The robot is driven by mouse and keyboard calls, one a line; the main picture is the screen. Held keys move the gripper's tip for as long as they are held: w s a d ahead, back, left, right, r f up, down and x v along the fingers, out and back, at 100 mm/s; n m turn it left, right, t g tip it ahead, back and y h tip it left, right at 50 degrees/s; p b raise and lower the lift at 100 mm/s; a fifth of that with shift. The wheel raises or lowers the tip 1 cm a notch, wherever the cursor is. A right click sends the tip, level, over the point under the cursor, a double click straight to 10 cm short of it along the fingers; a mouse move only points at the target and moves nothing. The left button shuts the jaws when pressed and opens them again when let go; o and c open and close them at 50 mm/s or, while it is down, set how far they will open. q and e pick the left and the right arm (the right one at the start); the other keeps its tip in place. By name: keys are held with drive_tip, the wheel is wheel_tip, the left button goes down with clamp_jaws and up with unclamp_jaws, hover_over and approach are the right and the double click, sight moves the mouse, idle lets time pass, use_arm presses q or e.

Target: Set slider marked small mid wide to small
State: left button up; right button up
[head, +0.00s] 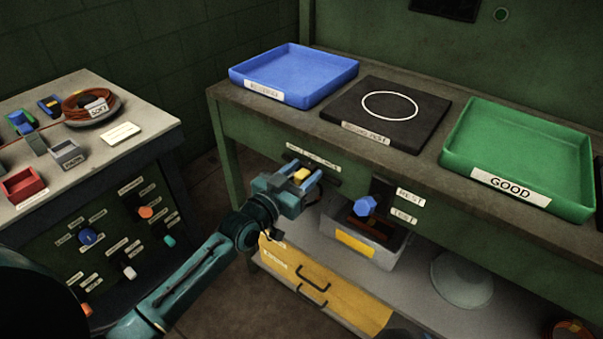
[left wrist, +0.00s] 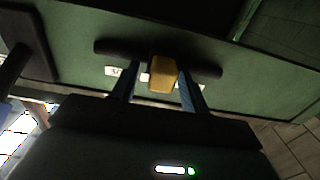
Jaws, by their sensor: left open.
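The slider has a yellow knob (head: 301,174) on a dark horizontal slot in the green bench front, below a white strip label (head: 313,155) too small to read fully. In the left wrist view the knob (left wrist: 162,74) sits near the middle of the dark slot (left wrist: 112,47), and the white label (left wrist: 115,71) is partly hidden by knob and fingers. My left gripper (head: 302,182) is open at the slider, one finger on each side of the knob (left wrist: 162,92). I cannot tell whether the fingers touch it. My right gripper is out of view.
A blue knob (head: 365,206) with white labels (head: 408,199) is right of the slider. A grey bin (head: 385,251) and yellow drawer box (head: 325,287) are below. The bench carries a blue tray (head: 285,95), dark mat (head: 415,129) and green tray (head: 570,191). A side table (head: 140,147) stands left.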

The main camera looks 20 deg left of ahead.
use_arm(q)
drive_tip(key=shift+c, duration=0.5)
clamp_jaws()
drive_tip(key=shift+w+a+f+b, duration=0.1)
drive_tip(key=shift+w+a+b, duration=0.15)
drive_tip(key=shift+a, duration=0.45)
drive_tip(key=shift+w+a+b, duration=0.2)
drive_tip(key=shift+w+a, duration=0.1)
drive_tip(key=shift+a, duration=0.45)
drive_tip(key=shift+w+a+f+b, duration=0.1)
drive_tip(key=shift+w+a+b, duration=0.15)
drive_tip(key=shift+a, duration=0.45)
drive_tip(key=shift+w+a+r, duration=0.15)
drive_tip(key=shift+a+r, duration=0.05)
drive_tip(key=shift+a, duration=0.25)
drive_tip(key=shift+o, duration=0.5)
unclamp_jaws()
drive_tip(key=shift+a, duration=0.1)
